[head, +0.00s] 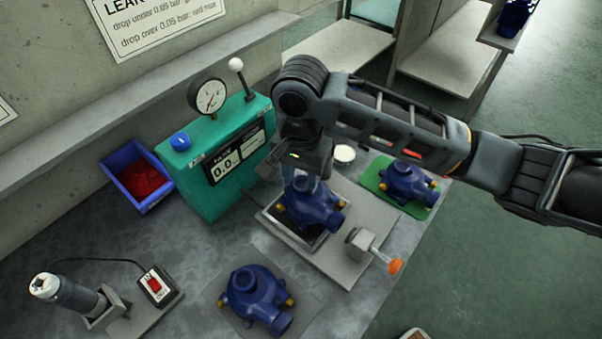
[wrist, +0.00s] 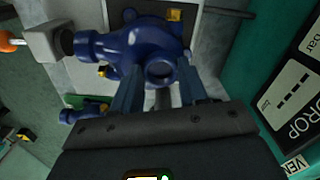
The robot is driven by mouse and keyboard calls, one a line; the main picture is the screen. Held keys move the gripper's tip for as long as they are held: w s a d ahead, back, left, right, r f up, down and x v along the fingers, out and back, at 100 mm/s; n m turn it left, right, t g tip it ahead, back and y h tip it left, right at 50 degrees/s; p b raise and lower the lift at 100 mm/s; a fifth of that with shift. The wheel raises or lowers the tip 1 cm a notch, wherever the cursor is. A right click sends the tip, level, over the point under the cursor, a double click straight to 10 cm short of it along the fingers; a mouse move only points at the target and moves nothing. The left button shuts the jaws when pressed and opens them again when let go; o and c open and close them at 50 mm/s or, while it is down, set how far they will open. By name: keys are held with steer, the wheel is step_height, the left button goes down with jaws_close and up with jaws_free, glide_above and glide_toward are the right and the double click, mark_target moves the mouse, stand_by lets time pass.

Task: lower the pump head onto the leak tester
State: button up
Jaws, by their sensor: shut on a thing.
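My gripper (head: 304,181) is shut on the neck of a blue pump head (head: 316,208) with yellow caps. The pump head is over the dark-edged square seat on the leak tester's grey plate (head: 355,212). I cannot tell whether it touches the seat. In the wrist view the fingers of my gripper (wrist: 160,92) stand either side of the round neck of the pump head (wrist: 125,45). Its side port points at the grey clamp block (wrist: 42,40). Part of the seat is hidden.
Another blue pump head (head: 254,294) sits on a grey mat at the front. One more (head: 408,180) sits on a green mat at the right. The orange-handled clamp (head: 375,250) stands close to the held pump head. A blue bin (head: 135,177) and a power tool (head: 70,294) are at left.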

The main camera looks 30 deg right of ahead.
steer(key=shift+f, duration=0.4)
steer(key=o, duration=1.8)
steer(key=shift+r, duration=0.15)
step_height(320, 180, up, 9)
steer(key=p, duration=0.8)
